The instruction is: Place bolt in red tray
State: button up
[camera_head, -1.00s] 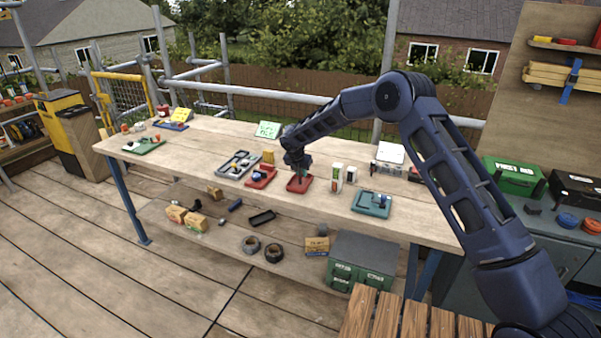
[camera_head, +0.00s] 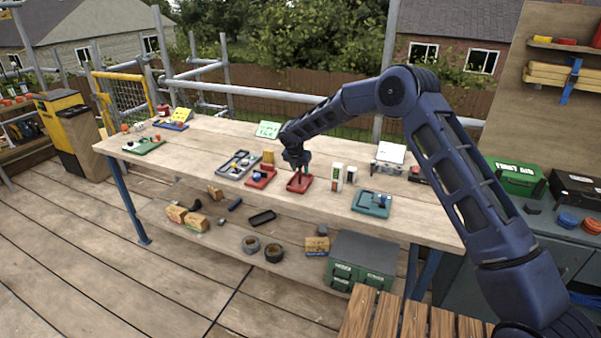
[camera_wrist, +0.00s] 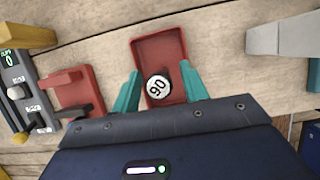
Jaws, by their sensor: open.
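A small red tray (camera_head: 305,187) lies near the front edge of the workbench, below my gripper (camera_head: 298,176). The tray also shows in the wrist view (camera_wrist: 156,48), between and beyond my teal fingers (camera_wrist: 159,72). A round white piece marked with a number like 90 (camera_wrist: 158,87) sits over the near part of the tray, seen end-on. It looks like the bolt's head; its shaft is hidden. My fingers are apart on either side of it, with a visible gap. Whether it rests on the tray floor is hard to tell.
A teal tray (camera_head: 371,205) lies farther right. Bare wood shows in front of these trays.

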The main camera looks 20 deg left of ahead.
jog(key=v, duration=0.9)
jog(key=shift+s+r, duration=0.2)
jog(key=shift+r, duration=0.15)
jog(key=d+r+m, duration=0.5)
jog(key=d+r, duration=0.3)
jog(key=d, duration=0.6)
jog(key=d+r+m+h, duration=0.1)
jog(key=d+r+m, duration=0.6)
jog(key=d, duration=0.7)
jog(key=d+r+m, duration=0.4)
jog(key=d+r, duration=0.5)
jog(key=d, duration=0.5)
jog(key=s+d+r+m, duration=0.2)
jog(key=s+d+m, duration=0.4)
jog(key=d, duration=0.4)
jog(key=s+d+r+m, duration=0.1)
jog(key=s+d+m, duration=0.3)
jog(key=s+d, duration=0.5)
jog(key=s+d+f+m, duration=0.2)
jog(key=s+d+m, duration=0.3)
jog(key=s, duration=0.2)
jog(key=s+d+f+m+y, duration=0.1)
jog(key=s+d+f+m, duration=0.1)
jog(key=s+d+m, duration=0.3)
jog(key=s, duration=0.3)
jog(key=shift+f, duration=0.35)
